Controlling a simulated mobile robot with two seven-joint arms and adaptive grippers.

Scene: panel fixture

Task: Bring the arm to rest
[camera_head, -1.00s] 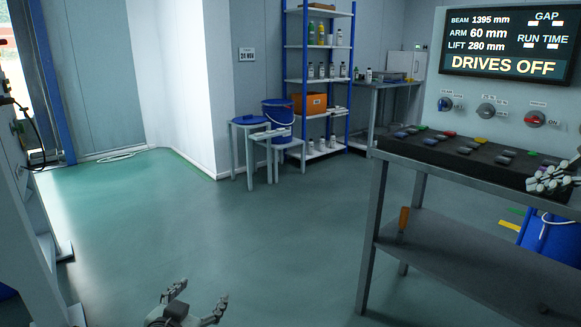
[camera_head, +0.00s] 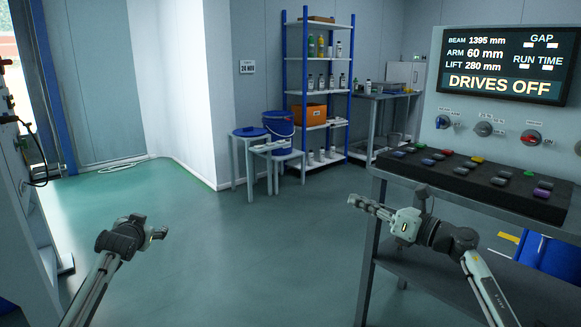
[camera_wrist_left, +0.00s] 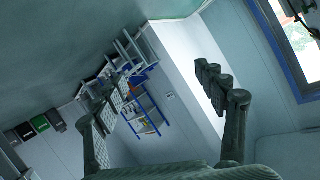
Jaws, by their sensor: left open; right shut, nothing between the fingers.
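My left gripper (camera_head: 152,228) is open and empty, held over bare floor at the lower left of the head view. Its two spread fingers also show in the left wrist view (camera_wrist_left: 165,85), with nothing between them. My right gripper (camera_head: 357,202) is shut and empty. Its arm comes in from the lower right, and the fingers point left, in front of the panel table's left end in the picture. The black button panel (camera_head: 455,180) lies on that table, with several coloured buttons. The display (camera_head: 508,62) above it reads "DRIVES OFF".
Rotary knobs (camera_head: 484,129) sit on the wall below the display. The table's lower shelf (camera_head: 440,285) is partly hidden by my right arm. A blue bucket (camera_head: 278,124), stools and a shelving rack (camera_head: 305,70) stand at the back. The middle floor is clear.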

